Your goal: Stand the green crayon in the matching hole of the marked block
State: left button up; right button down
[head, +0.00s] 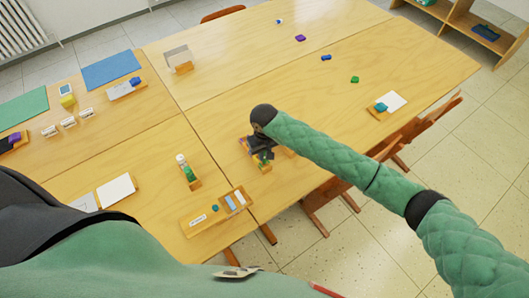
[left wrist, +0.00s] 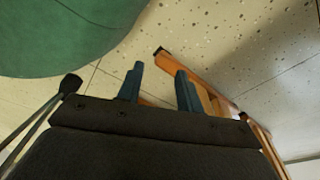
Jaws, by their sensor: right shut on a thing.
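My right gripper (head: 262,153) points down over the front middle of the tables. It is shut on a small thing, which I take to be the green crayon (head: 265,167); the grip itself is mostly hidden. A small wooden block (head: 289,152) shows partly behind the gripper, with a purple bit (head: 243,143) at its left end. I cannot make out its holes or marks, or whether the crayon touches it. My left gripper (left wrist: 158,90) is open and empty above the floor in the left wrist view.
A wooden holder (head: 194,184) with a white-topped item and a labelled wooden tray (head: 191,229) stand left of my right gripper. Small coloured pieces, one of them green (head: 355,79), lie far back. A chair (head: 330,192) stands at the right edge.

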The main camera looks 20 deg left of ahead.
pick_arm(q)
jog(key=shift+d+r, duration=0.35)
jog(key=shift+d, duration=0.1)
dwell(0.5)
jog(key=shift+r+p, duration=0.35)
jog(key=shift+p, duration=0.25)
jog(key=shift+r, duration=0.15)
pick_arm(e)
jog(key=shift+f, duration=0.1)
dwell(0.4)
pick_arm(q)
jog(key=shift+r+p, duration=0.75)
jog(key=shift+p, duration=0.15)
pick_arm(e)
jog(key=shift+f, duration=1.3)
dwell(1.1)
jog(key=c, duration=1.3)
grip_release()
